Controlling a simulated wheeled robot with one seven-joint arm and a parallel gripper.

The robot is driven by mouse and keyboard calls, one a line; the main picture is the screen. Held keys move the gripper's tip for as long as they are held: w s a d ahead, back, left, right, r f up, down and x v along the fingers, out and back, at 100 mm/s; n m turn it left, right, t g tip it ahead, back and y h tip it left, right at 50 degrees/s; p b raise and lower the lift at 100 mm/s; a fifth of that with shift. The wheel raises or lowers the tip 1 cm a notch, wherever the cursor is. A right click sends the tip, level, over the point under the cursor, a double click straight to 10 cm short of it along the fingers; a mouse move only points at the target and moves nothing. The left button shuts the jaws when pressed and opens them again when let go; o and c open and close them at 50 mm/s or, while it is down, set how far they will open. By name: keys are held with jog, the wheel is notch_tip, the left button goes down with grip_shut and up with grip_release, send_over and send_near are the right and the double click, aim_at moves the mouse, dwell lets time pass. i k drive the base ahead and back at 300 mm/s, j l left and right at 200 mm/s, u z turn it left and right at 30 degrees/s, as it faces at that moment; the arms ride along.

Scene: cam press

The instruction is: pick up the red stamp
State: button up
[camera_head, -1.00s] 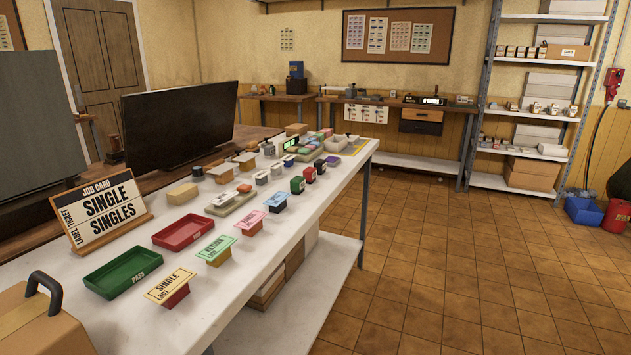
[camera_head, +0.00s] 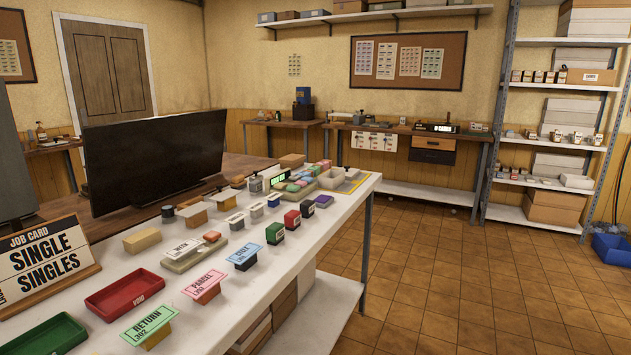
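A small red stamp (camera_head: 292,219) stands upright on the white-topped table (camera_head: 262,290), toward its right edge. It is in a row of small block stamps. My gripper is not in view.
A dark monitor (camera_head: 155,160) stands on the left. Tiled floor (camera_head: 450,290) to the right is clear.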

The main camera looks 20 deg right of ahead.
aim_at(293, 219)
jog(key=i+l+u, duration=0.1)
jog(key=u, duration=0.3)
jog(key=i+l+u, duration=0.2)
jog(key=u, duration=0.25)
